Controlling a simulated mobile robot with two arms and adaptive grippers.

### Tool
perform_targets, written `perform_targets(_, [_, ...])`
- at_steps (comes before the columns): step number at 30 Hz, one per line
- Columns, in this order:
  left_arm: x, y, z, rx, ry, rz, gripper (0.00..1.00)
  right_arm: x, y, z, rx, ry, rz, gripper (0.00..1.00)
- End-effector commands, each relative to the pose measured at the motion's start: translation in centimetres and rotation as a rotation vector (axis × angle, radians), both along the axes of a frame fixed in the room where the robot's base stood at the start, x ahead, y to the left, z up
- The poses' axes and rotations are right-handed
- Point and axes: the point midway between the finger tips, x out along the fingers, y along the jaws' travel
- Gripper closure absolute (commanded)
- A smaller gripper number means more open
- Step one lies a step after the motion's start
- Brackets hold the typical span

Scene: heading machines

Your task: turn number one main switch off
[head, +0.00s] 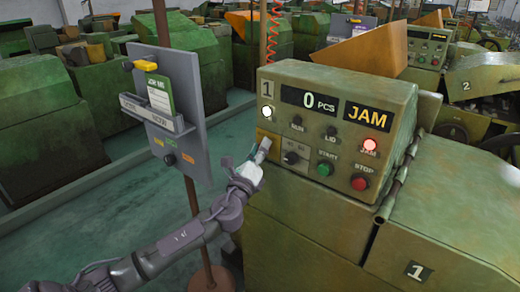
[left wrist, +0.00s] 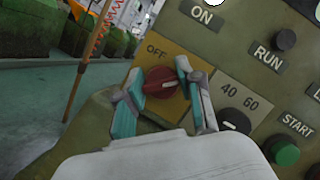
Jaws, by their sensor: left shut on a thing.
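The number one machine's control panel (head: 325,130) stands at the right of the head view, with a lit white lamp (head: 266,112) at its upper left. In the left wrist view, the main switch (left wrist: 162,82) is a red rotary knob on a yellow plate (left wrist: 195,57) marked OFF. Its pale mark lies roughly level in that tilted picture. My left gripper (head: 263,150) reaches the panel's left edge. Its two fingers (left wrist: 160,78) are shut on the knob from both sides. In the head view the gripper hides the knob. My right gripper is out of view.
A black selector (head: 290,158), green START button (head: 325,168) and red STOP button (head: 359,183) sit close to the right. The display reads 0 PCS and JAM, with a lit red lamp (head: 370,145).

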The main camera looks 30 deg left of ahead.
Motion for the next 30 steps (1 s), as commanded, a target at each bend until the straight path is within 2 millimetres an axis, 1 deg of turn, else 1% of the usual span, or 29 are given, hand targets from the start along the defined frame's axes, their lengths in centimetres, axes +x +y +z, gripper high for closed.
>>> perform_targets(7, [0.0, 0.0, 0.1, -0.066, 0.006, 0.001, 0.98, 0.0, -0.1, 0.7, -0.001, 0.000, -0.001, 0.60])
perform_targets(14, [0.0, 0.0, 0.3, -0.228, 0.018, 0.002, 0.98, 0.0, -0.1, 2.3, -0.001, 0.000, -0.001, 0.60])
perform_targets(23, [0.0, 0.0, 0.4, -0.510, 0.041, 0.002, 0.98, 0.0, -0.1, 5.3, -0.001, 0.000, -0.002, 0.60])
perform_targets(30, [0.0, 0.1, 0.3, -0.737, 0.061, 0.004, 0.98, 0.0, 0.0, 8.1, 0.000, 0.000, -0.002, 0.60])
